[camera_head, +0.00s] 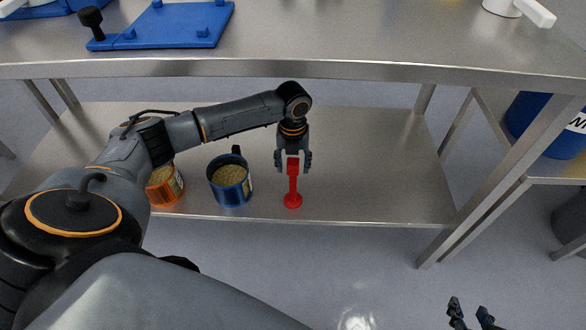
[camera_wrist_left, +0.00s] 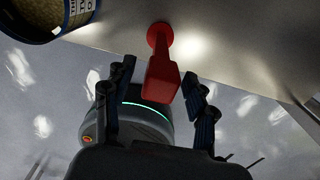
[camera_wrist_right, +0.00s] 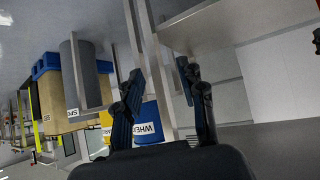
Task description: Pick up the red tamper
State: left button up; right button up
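The red tamper (camera_head: 292,186) stands upright on the lower metal shelf, near its front edge, with its round base down and its handle up. It also shows in the left wrist view (camera_wrist_left: 161,75). My left gripper (camera_head: 293,168) is at the top of the handle, with its fingers on either side. In the left wrist view the open fingers (camera_wrist_left: 158,98) flank the handle end, with gaps visible on both sides. My right gripper (camera_head: 472,312) is low at the right of the head view, away from the shelf. In the right wrist view its fingers (camera_wrist_right: 162,105) are apart and empty.
A blue container (camera_head: 230,182) with grainy contents stands left of the tamper. An orange can (camera_head: 164,186) is further left, partly behind my arm. The upper steel tabletop (camera_head: 330,40) overhangs the lower shelf (camera_head: 385,170). The shelf right of the tamper is clear.

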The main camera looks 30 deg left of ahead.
pick_arm(q)
grip_shut()
jog(key=shift+r, duration=0.1)
